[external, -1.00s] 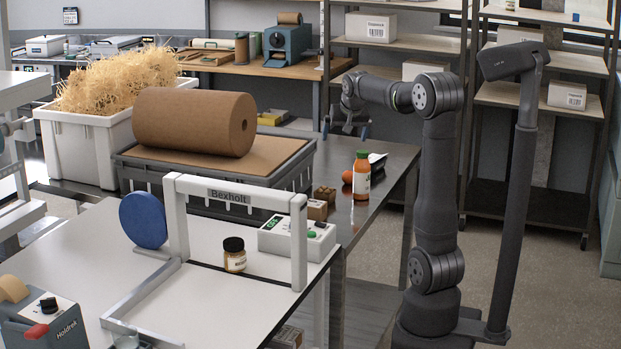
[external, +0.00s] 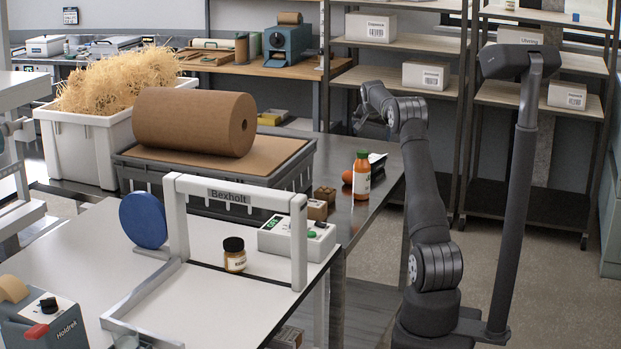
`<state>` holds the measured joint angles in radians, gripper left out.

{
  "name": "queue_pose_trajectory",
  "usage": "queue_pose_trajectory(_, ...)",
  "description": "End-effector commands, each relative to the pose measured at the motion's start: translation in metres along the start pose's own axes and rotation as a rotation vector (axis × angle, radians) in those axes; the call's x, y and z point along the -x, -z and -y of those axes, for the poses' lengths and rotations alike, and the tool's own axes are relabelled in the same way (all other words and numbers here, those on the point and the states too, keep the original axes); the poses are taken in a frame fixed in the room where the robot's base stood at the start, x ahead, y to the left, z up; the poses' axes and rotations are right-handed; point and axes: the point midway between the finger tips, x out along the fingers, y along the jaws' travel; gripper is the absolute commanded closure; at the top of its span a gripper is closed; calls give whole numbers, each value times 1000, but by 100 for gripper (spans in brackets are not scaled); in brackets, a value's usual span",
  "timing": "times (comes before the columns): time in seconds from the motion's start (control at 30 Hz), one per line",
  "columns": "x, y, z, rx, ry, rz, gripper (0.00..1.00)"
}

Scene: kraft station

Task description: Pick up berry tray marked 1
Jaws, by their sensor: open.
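My gripper (external: 362,122) is in the air at the end of my arm, above and beyond the far end of the steel table (external: 338,228). It is small and partly hidden by my wrist, and I see nothing held in it. I cannot make out a berry tray marked 1. Two small brown boxes (external: 318,209) sit on the steel table by the grey crate, well below and to the left of my gripper; no number on them is legible.
An orange bottle (external: 361,176) and a round orange item (external: 347,177) stand near the steel table's right edge. A grey crate (external: 205,183) bears a large brown paper roll (external: 194,122). A white frame (external: 236,190) rises over the front table. Shelves with cartons (external: 426,75) stand behind my arm.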

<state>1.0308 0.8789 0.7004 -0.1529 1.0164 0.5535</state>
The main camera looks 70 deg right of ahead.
Motion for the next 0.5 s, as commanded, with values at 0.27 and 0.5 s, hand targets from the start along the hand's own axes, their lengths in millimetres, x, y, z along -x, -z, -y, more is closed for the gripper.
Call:
queue_pose_trajectory(0.27,-54,-1,-1,0,-1,3,0)
queue_pose_trajectory(0.5,-96,-1,-1,0,0,2,0)
